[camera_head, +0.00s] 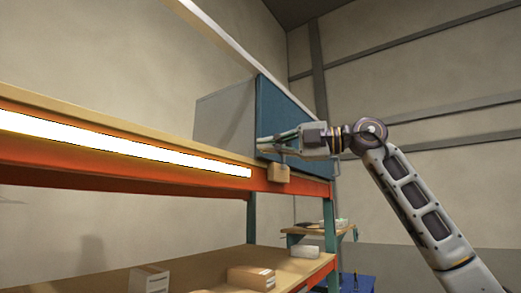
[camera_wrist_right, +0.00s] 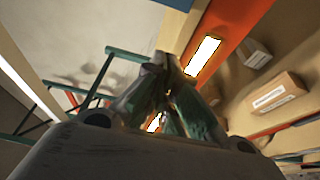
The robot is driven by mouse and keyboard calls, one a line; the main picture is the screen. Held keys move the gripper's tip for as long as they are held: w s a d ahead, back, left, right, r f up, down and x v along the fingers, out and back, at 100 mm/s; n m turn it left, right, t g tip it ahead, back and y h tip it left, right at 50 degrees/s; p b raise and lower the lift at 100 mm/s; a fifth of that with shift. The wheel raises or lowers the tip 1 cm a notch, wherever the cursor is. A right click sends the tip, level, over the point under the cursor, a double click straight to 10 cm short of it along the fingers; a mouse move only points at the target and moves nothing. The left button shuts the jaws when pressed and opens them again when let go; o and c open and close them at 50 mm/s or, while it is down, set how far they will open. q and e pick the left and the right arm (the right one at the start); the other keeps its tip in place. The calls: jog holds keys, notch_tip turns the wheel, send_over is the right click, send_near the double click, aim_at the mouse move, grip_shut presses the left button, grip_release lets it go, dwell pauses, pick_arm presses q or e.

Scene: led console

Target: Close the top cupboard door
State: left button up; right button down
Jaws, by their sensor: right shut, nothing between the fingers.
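The top cupboard is a grey box (camera_head: 225,112) standing on the upper shelf in the head view. Its blue door (camera_head: 284,105) lies along the box's front edge, and I see no clear gap between them. My right gripper (camera_head: 262,143) is shut and empty, with its fingers across the lower part of the blue door. I cannot tell whether they touch it. In the right wrist view the fingers (camera_wrist_right: 165,68) meet at their tips. My left gripper is in neither view.
An orange shelf beam (camera_head: 90,170) with a bright light strip (camera_head: 120,143) runs below the cupboard. A small tan block (camera_head: 278,173) sits on the beam under the gripper. Cardboard boxes (camera_head: 251,278) stand on the lower shelf. The space right of the door holds my arm.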

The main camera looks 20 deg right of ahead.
jog(key=b+v, duration=0.1)
jog(key=v, duration=0.5)
jog(key=shift+d, duration=0.1)
dwell(0.3)
dwell(0.3)
